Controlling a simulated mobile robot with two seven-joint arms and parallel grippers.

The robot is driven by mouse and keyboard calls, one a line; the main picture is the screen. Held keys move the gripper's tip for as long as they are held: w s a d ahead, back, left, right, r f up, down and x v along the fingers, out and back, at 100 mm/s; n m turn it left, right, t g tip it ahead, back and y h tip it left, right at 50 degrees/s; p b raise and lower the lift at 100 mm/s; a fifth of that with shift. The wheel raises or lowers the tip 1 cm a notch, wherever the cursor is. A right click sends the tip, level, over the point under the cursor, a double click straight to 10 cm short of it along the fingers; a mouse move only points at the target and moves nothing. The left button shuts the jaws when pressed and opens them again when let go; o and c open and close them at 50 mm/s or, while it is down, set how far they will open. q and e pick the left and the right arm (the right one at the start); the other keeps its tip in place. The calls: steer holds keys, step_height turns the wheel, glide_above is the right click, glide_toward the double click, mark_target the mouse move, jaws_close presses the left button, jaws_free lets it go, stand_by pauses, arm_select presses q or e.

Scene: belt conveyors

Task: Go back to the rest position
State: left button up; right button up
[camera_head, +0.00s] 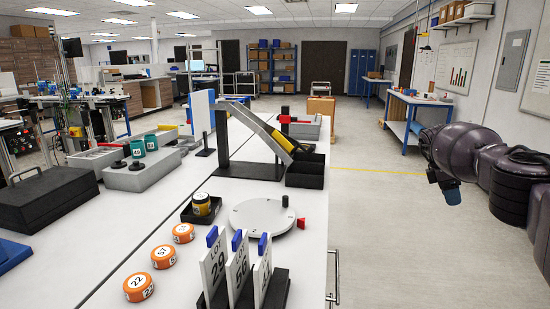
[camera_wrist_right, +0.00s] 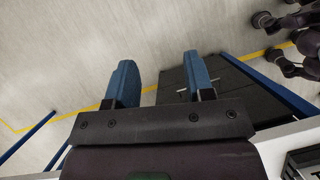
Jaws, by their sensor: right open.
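My right arm comes in from the right edge of the head view, with the right gripper (camera_head: 449,190) hanging over the floor, clear of the table. In the right wrist view the two blue fingers of the right gripper (camera_wrist_right: 158,82) stand wide apart with nothing between them. Below them are the pale floor and a dark surface. My left gripper is not in the head view.
A white table (camera_head: 110,270) holds orange numbered pucks (camera_head: 164,257), a round grey turntable (camera_head: 263,216), upright numbered cards (camera_head: 238,272), a sloped conveyor (camera_head: 262,130) and a black bin (camera_head: 306,171). The floor (camera_head: 400,240) between table and right arm is free.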

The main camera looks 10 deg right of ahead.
steer(key=s+a+f+n+t+y, duration=0.1)
steer(key=s+a+f+n+y, duration=0.15)
steer(key=a+f, duration=0.55)
steer(key=s+a+f+n+t+y, duration=0.2)
steer(key=a+f+n+y, duration=0.15)
steer(key=f, duration=0.85)
steer(key=s+a+f+n+t+y, duration=0.1)
steer(key=s+a+f+n+y, duration=0.15)
steer(key=a+f, duration=0.65)
steer(key=s+a+f+m+t+y, duration=0.2)
steer(key=s+t, duration=0.2)
steer(key=s, duration=0.2)
steer(key=s+a+f+m+t+y, duration=0.2)
steer(key=s+f+t, duration=0.15)
steer(key=s, duration=0.35)
steer(key=s+d+r+m+h, duration=0.3)
steer(key=s+d+h, duration=0.1)
steer(key=s, duration=0.6)
steer(key=s+d+r+m+h, duration=0.3)
steer(key=s+d+h, duration=0.1)
steer(key=s, duration=0.6)
steer(key=a+f+m+t+p, duration=0.1)
steer(key=a+m, duration=0.7)
steer(key=a, duration=0.9)
steer(key=shift+a+f+m+t+h+p, duration=0.25)
steer(key=shift+f+m+t+h+p, duration=0.15)
steer(key=shift+t+p, duration=0.3)
